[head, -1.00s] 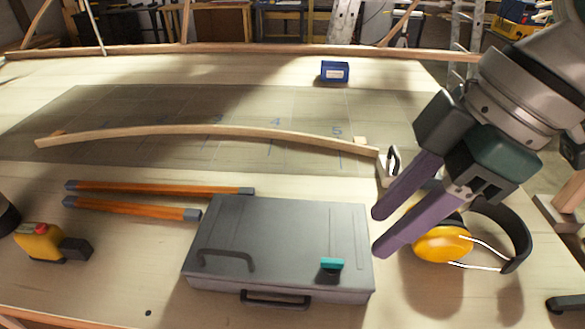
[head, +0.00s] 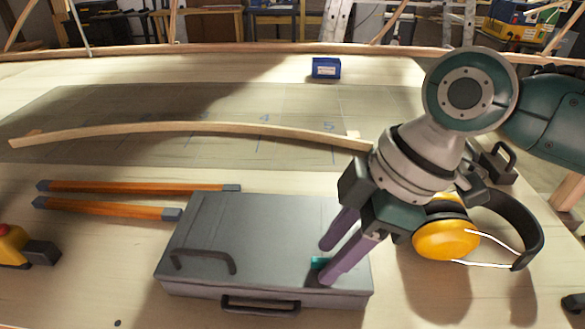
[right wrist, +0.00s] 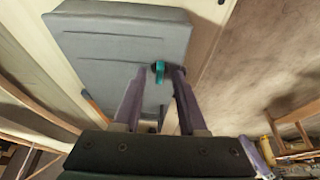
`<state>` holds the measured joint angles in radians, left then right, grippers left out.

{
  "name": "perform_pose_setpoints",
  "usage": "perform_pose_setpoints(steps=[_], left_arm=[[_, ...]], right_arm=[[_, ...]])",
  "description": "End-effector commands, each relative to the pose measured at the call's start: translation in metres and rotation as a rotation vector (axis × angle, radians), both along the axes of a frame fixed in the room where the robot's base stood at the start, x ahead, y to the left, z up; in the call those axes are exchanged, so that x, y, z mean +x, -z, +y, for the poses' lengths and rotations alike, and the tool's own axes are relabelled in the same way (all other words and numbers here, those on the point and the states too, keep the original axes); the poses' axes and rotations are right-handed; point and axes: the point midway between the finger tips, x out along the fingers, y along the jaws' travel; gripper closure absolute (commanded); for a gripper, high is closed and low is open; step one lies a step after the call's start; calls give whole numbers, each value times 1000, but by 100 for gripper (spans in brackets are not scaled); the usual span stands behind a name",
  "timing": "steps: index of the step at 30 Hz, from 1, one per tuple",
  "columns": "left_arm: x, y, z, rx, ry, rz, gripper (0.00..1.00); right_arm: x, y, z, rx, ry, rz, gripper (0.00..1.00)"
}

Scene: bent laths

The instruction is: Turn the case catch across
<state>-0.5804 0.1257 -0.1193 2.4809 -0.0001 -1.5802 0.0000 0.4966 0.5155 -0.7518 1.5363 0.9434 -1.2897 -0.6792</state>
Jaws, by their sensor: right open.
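The grey case (head: 240,240) lies closed on the table, with a dark handle at its front edge. Its teal catch (head: 318,263) sits on the lid near the front right and is partly hidden by my right gripper in the head view. My right gripper (head: 325,264) is open, with its purple fingers pointing down at the catch. In the right wrist view the catch (right wrist: 159,69) shows between the two fingertips of my right gripper (right wrist: 160,73), on the case lid (right wrist: 125,45). I cannot tell whether the fingers touch it. My left gripper is out of view.
Yellow ear defenders (head: 446,240) lie right of the case. Orange bars (head: 120,188) lie to its left, near a yellow tool (head: 12,245). A bent lath (head: 200,129) spans the table behind, and a blue box (head: 326,68) stands farther back.

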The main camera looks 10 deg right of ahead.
Motion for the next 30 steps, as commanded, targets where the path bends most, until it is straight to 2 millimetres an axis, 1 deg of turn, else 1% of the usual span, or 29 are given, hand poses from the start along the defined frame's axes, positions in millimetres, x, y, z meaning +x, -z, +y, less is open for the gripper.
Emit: perform_pose_setpoints(steps=[6, 7, 15, 18, 30], left_arm=[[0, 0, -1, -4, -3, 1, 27], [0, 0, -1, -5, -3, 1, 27], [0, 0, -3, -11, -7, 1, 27], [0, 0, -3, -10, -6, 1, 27], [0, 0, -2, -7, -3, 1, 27]], right_arm=[[0, 0, 0, 0, 0, 0, 59], [0, 0, 0, 0, 0, 0, 61], [0, 0, 0, 0, 0, 0, 91], [0, 0, 0, 0, 0, 0, 100], [0, 0, 0, 0, 0, 0, 100]])
